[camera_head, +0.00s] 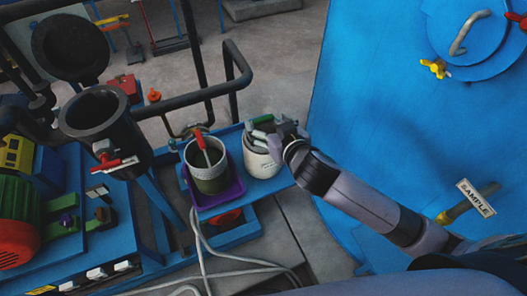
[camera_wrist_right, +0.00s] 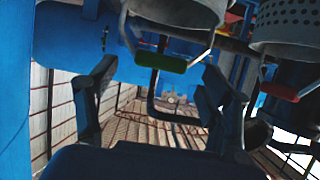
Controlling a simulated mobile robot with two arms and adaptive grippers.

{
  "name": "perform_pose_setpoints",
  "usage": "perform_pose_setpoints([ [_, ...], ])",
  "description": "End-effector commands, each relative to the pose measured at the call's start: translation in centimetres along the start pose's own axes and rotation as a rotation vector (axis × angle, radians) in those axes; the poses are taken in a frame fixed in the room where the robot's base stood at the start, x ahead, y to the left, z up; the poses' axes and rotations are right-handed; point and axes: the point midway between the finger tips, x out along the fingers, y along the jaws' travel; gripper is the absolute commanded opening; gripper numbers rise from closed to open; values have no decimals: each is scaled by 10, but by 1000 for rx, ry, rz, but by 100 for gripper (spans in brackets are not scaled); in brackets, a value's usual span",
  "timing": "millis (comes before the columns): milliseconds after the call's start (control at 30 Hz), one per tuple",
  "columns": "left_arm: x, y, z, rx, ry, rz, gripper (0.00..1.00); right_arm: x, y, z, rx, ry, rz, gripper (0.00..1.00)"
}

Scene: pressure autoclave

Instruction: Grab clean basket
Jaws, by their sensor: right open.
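A pale basket (camera_head: 261,158) with a green handle (camera_head: 263,119) stands on the blue shelf. A second perforated basket (camera_head: 209,174) with a red handle (camera_head: 201,139) stands to the left in a purple tray (camera_head: 236,189). It also shows in the wrist view (camera_wrist_right: 292,25). My left gripper is out of view.
A dark open autoclave vessel (camera_head: 95,112) with its raised lid (camera_head: 70,48) stands at the left, near black pipes (camera_head: 180,104). A large blue tank (camera_head: 385,100) rises at the right, close to my right arm. Pale hoses (camera_head: 235,258) hang below the shelf.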

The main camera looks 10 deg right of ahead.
Motion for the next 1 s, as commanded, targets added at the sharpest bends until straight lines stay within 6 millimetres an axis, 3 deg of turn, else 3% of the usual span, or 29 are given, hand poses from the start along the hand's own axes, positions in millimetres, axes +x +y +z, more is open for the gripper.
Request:
perform_pose_setpoints([
  [133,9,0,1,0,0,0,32,15,0,1,0,1,-1,73],
  [400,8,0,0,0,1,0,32,16,-1,0,0,-1,-1,73],
  [1000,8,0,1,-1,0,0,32,16,0,1,0,-2,-1,33],
])
